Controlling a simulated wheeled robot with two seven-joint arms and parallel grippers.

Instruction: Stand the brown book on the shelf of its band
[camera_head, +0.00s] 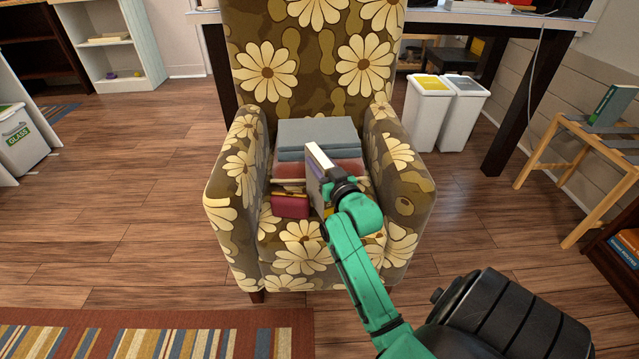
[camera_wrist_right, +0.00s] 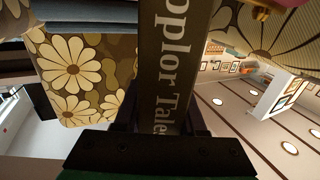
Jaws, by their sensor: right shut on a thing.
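My right gripper (camera_head: 338,188) is shut on a brown book (camera_wrist_right: 172,60), whose spine fills the middle of the right wrist view with part of a title, "Tales". In the head view the held book (camera_head: 317,162) stands on edge, its pale page edge up, in front of a pile on the floral armchair (camera_head: 265,72). I cannot tell whether it touches the seat. The gripper hides part of it. A dark bookcase (camera_head: 38,50) is at the far left, a white bookcase (camera_head: 113,42) beside it, and a dark low shelf (camera_head: 610,262) at the right edge. My left gripper is not in view.
The pile on the seat has blue-grey books (camera_head: 318,132) on top, with a dark red item (camera_head: 290,206) in front. Two bins (camera_head: 427,112) stand right of the chair. A wooden stand (camera_head: 568,165) holds a green book (camera_head: 611,104). Floor left of the chair is clear.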

